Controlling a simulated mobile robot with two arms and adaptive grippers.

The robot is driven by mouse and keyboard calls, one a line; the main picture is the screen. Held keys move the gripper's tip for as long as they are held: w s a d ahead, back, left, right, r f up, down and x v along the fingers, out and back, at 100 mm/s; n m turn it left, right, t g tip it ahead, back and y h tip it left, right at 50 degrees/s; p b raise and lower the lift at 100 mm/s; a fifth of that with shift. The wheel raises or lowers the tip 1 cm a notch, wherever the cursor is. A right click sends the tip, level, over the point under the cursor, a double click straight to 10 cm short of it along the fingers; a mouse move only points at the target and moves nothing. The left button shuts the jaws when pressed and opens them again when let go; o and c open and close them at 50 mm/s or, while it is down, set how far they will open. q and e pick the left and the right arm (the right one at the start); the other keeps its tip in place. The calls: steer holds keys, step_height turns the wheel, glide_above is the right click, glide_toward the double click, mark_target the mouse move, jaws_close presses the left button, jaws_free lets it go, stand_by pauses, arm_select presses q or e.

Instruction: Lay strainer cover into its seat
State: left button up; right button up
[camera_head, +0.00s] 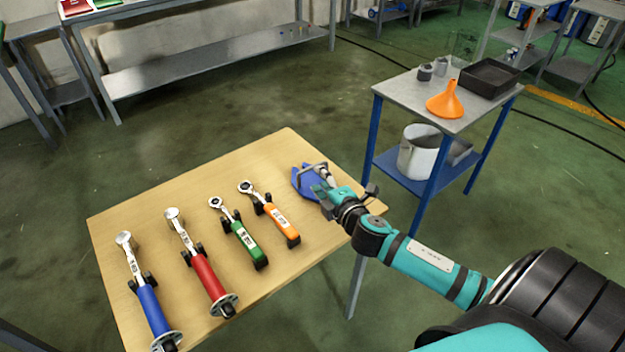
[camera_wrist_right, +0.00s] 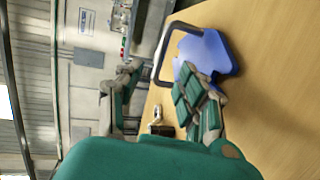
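A flat blue plate with angled edges (camera_head: 302,184) and a grey bow handle (camera_head: 311,167) lies at the right side of the wooden table; it looks like the strainer cover. It also shows in the right wrist view (camera_wrist_right: 212,52), with its dark handle reaching toward the gap between my fingers. My right gripper (camera_head: 326,187) is right beside the plate and partly hides it. In the right wrist view its two fingers (camera_wrist_right: 158,92) stand apart with nothing clearly held between them. I cannot make out the seat. My left gripper is out of view.
On the wooden table (camera_head: 180,205) lie wrenches with blue (camera_head: 150,310), red (camera_head: 207,275), green (camera_head: 245,243) and orange (camera_head: 283,225) handles. A blue-legged cart (camera_head: 405,92) behind holds an orange funnel (camera_head: 446,101), a black tray (camera_head: 489,77) and, below, a metal pot (camera_head: 418,150).

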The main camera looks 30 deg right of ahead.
mark_target(312, 168)
steer(key=shift+w+d, duration=0.1)
steer(key=shift+w, duration=0.55)
steer(key=shift+x, duration=0.9)
steer(key=x, duration=0.3)
steer(key=shift+w+d+f, duration=0.2)
steer(key=shift+d, duration=0.05)
steer(key=shift+w+f, duration=0.1)
steer(key=shift+w, duration=0.15)
steer(key=shift+c, duration=0.3)
jaws_close()
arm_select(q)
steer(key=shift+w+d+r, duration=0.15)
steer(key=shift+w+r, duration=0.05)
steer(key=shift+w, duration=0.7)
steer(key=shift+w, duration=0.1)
arm_select(e)
steer(key=shift+r, duration=0.2)
